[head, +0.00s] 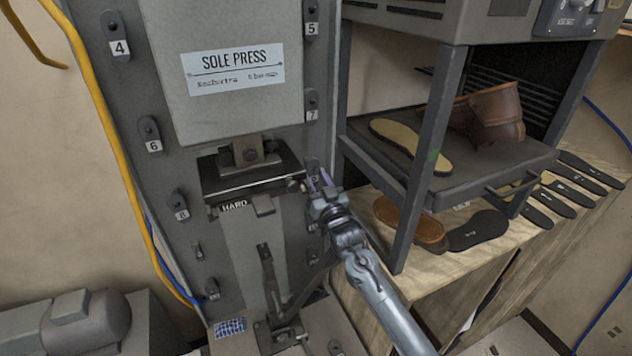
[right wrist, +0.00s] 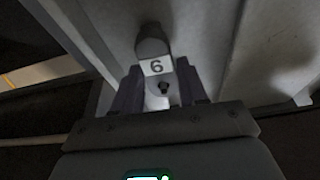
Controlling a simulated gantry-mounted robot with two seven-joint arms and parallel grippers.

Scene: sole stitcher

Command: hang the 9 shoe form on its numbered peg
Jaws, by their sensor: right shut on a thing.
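My right gripper (head: 321,182) is at the right edge of the sole press, close to a dark rounded plate (head: 312,164) below the 7 peg (head: 311,101). The right wrist view shows a dark rounded plate (right wrist: 152,46) with a white label (right wrist: 157,66) reading 6 as pictured, so it may be a 9 seen upside down. A small dark peg (right wrist: 163,88) shows between the fingers (right wrist: 160,92). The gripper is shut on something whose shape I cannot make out. No shoe form can be clearly identified as the 9. My left gripper is out of view.
The grey press (head: 232,75) bears numbered plates down both sides. Its jaw (head: 250,180) is left of my gripper. A rack (head: 412,205) with a brown boot (head: 490,115) stands close on the right. Several dark soles (head: 590,170) lie on the wooden bench (head: 415,275).

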